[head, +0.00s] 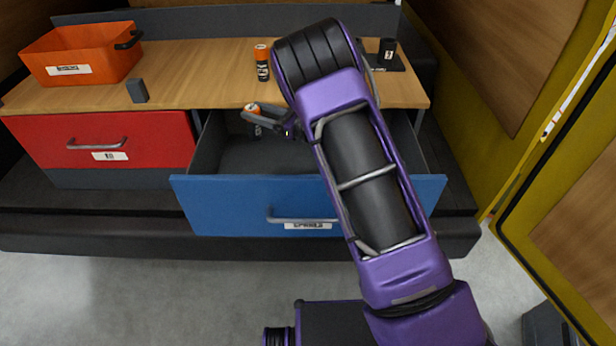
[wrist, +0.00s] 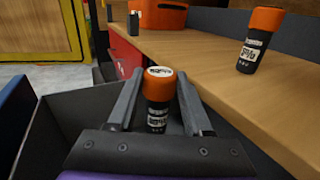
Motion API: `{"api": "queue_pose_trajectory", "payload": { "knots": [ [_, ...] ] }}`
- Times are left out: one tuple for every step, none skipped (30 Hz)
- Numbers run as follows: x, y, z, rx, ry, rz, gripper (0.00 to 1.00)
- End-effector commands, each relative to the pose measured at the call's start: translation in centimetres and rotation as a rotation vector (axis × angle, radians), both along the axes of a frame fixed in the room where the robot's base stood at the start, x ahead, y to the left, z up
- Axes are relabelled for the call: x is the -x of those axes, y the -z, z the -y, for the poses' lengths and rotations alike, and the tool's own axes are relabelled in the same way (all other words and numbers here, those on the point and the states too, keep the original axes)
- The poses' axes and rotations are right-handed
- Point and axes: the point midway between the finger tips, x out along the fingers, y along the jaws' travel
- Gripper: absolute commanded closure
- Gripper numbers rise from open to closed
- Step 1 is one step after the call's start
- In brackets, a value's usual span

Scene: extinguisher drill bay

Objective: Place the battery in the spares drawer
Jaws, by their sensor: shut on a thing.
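My gripper (head: 262,118) is shut on a battery (head: 253,108) with an orange top and black body. In the wrist view the held battery (wrist: 158,100) stands upright between the two fingers. The blue spares drawer (head: 235,207) is pulled open, with a blurred white label and a grey handle on its front. The gripper and battery are over the rear left of the drawer's opening; I cannot tell how far above its floor. The visible drawer floor looks empty, and my arm hides its right part.
A similar orange and black cylinder (head: 262,63) stands on the wooden bench (head: 200,75) behind the drawer. An orange bin (head: 85,55), a small grey block (head: 138,91) and a black cup-like thing (head: 387,49) are also there. The red drawer (head: 50,140) is shut.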

Motion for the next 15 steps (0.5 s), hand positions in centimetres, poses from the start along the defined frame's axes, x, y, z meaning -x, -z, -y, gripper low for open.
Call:
{"api": "queue_pose_trajectory", "payload": {
  "knots": [
    [0.1,0.2,-0.6,-0.005,-0.054,0.006,1.0],
    [0.3,0.2,-1.1,-0.005,-0.092,0.007,1.0],
    [0.6,0.1,-1.7,-0.004,-0.142,0.008,1.0],
    [0.8,0.1,-2.0,-0.004,-0.181,0.008,1.0],
    [1.1,0.0,-2.4,-0.004,-0.22,0.01,1.0],
    [1.4,-0.1,-2.8,-0.004,-0.271,0.011,1.0],
    [1.6,-0.3,-3.0,-0.003,-0.31,0.011,1.0],
    [1.8,-0.4,-3.1,-0.003,-0.348,0.011,1.0],
    [2.1,-0.7,-3.2,-0.003,-0.397,0.011,1.0],
    [2.4,-0.9,-3.3,-0.003,-0.432,0.011,1.0],
    [2.6,-1.1,-3.2,-0.002,-0.465,0.01,1.0],
    [2.8,-1.3,-3.1,-0.003,-0.507,0.01,1.0],
    [3.0,-1.5,-2.9,-0.002,-0.536,0.01,1.0],
    [3.1,-1.7,-2.8,-0.003,-0.563,0.01,1.0],
    [3.3,-1.9,-2.5,-0.002,-0.595,0.008,1.0]
  ]
}}
